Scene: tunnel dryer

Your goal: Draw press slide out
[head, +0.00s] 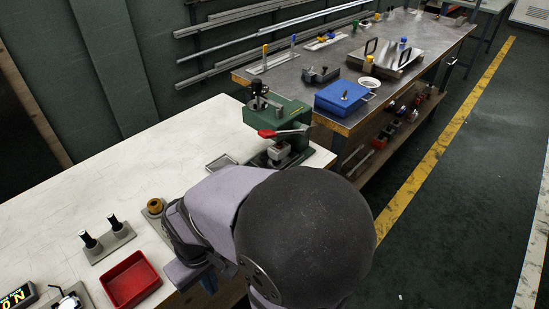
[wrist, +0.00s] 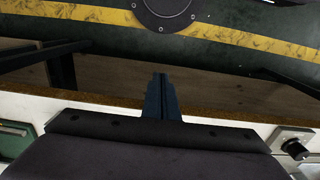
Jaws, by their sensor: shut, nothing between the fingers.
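The green press (head: 290,115) with a red lever handle (head: 268,133) stands near the far right corner of the white bench. A small dark flat frame (head: 221,162) sticks out beside its base to the left; I cannot tell for sure that it is the slide. My gripper (head: 208,283) is mostly hidden behind my arm in the head view, low over the bench's front edge and well away from the press. In the wrist view my gripper (wrist: 160,80) is shut and empty, its fingers pointing across the bench edge over the floor.
On the white bench (head: 110,180) are a red tray (head: 131,280), a stand with two black-handled pieces (head: 107,242) and a brass-coloured round part (head: 155,206). The second table holds a blue box (head: 343,98). The bench between the stand and the press is largely clear.

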